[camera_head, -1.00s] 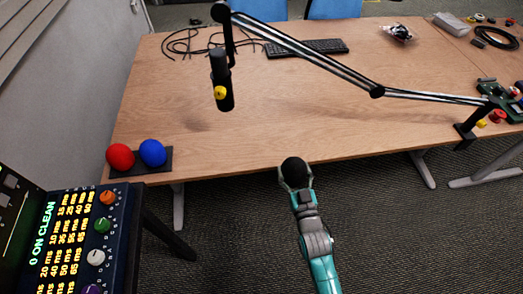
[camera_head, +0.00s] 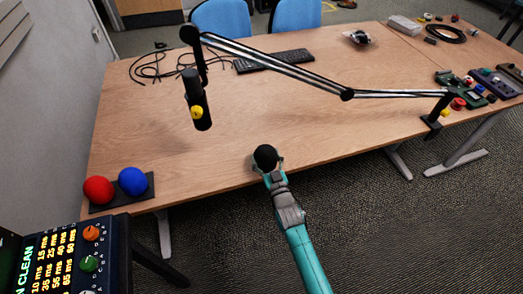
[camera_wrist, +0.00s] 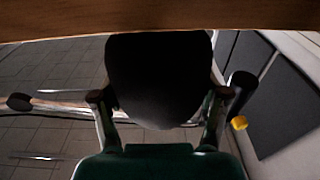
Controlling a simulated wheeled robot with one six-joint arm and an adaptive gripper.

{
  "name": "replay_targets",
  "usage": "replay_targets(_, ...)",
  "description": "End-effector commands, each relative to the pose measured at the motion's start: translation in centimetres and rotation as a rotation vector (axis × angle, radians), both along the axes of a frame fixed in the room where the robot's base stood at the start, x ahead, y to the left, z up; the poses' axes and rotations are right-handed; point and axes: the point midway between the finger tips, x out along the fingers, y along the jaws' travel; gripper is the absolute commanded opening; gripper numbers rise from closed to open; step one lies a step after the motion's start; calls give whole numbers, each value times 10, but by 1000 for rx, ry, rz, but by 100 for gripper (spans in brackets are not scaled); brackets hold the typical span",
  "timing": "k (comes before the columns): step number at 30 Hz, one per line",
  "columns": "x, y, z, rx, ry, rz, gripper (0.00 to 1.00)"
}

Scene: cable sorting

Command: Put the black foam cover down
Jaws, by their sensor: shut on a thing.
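The black foam cover (camera_head: 265,155) is a dark rounded piece held at the tip of my gripper (camera_head: 267,166). In the head view it appears over the front edge of the wooden table (camera_head: 240,120); the height between them is hard to tell. In the wrist view the cover (camera_wrist: 160,80) fills the middle, with the two fingers of my gripper (camera_wrist: 158,112) on either side of it. The cover's far end reaches up to a wooden edge (camera_wrist: 160,15) at the top of that view.
A microphone (camera_head: 198,105) hangs from a boom arm (camera_head: 280,68) clamped at the right. A black holder with a red ball (camera_head: 98,190) and a blue ball (camera_head: 132,181) sits at the left corner. Cables (camera_head: 155,68) and a keyboard (camera_head: 272,61) lie behind. The table's front middle is clear.

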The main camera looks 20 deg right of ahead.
Motion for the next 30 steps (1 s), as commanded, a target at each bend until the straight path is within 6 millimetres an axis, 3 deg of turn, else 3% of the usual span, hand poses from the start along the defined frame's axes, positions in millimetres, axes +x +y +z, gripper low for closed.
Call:
replay_targets(5,13,0,1,0,-1,0,55)
replay_targets(12,45,0,-3,0,2,0,55)
replay_targets(16,43,0,-14,-1,2,0,55)
replay_targets(27,43,0,-17,0,2,0,55)
replay_targets(28,43,0,-18,0,1,0,76)
replay_targets(30,43,0,-17,0,1,0,93)
